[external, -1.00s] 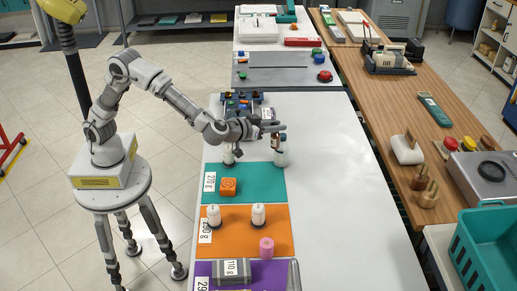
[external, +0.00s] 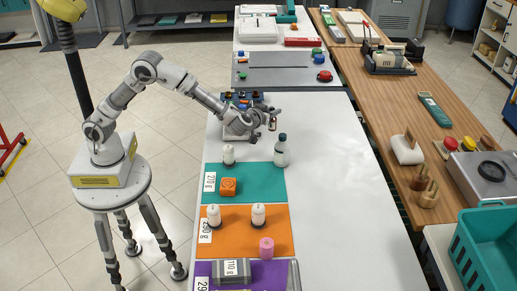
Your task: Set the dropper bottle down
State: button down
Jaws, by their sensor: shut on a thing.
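A pale bottle with a dark cap (external: 281,153) stands nearer, at the far right corner of the teal mat (external: 262,178), apart from my gripper.
White bottles stand on the teal and orange (external: 280,240) mats, with an orange block (external: 228,187) and a pink cylinder (external: 266,248). A dark tray of small items (external: 243,97) lies behind my gripper. The table's right side is clear.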

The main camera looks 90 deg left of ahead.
jog(key=shift+w+a+f+b, duration=0.5)
jog(key=shift+a+f+b, duration=0.2)
jog(key=shift+a+f, duration=0.95)
jog(key=shift+w+a+f+b, duration=0.55)
jog(key=shift+a+f+b, duration=0.2)
jog(key=shift+a+f, duration=0.9)
jog(key=shift+w+a+f+b, duration=0.5)
jog(key=shift+a+f+b, duration=0.2)
jog(key=shift+a+f, duration=0.95)
jog(key=shift+d+f, duration=0.15)
jog(key=shift+f, duration=0.05)
jog(key=c, duration=0.7)
grip_release()
